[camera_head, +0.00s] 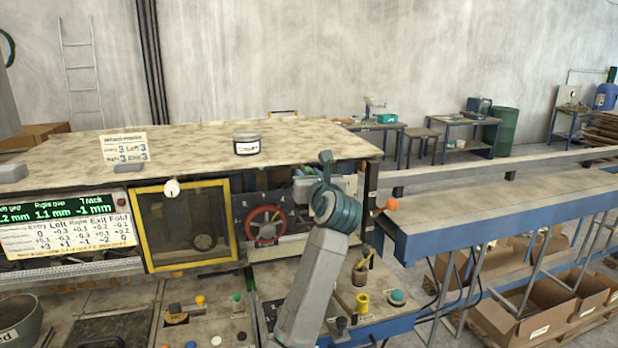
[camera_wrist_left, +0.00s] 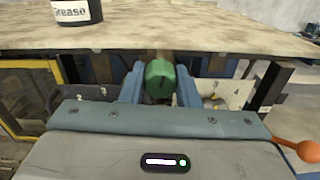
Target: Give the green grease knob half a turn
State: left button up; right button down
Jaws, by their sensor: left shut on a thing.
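The green grease knob (camera_wrist_left: 160,82) shows in the left wrist view, facing the camera below the table top's edge, with a dark mark on its face. My left gripper (camera_wrist_left: 160,92) has one blue-grey finger on each side of the knob and is shut on it. In the head view my left gripper (camera_head: 326,163) reaches up to the machine's front below the table top, and hides the knob. My right gripper is in neither view.
A grease tin (camera_head: 247,143) stands on the table top (camera_head: 200,150), which overhangs the work area. An orange ball lever (camera_head: 391,204) sticks out right of my left gripper. A red handwheel (camera_head: 265,225) and a yellow-framed window (camera_head: 185,226) are to the left.

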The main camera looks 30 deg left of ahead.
pick_arm(q)
jog(key=m, duration=0.4)
jog(key=shift+r+m, duration=0.1)
jog(key=shift+m, duration=0.2)
jog(key=m, duration=0.3)
jog(key=shift+m, duration=0.3)
jog(key=m, duration=1.2)
jog(key=shift+m, duration=0.3)
jog(key=m, duration=0.4)
jog(key=shift+m, duration=0.3)
jog(key=m, duration=0.4)
jog(key=shift+m, duration=1.8)
jog(key=shift+f+m, duration=0.2)
jog(key=shift+m, duration=0.1)
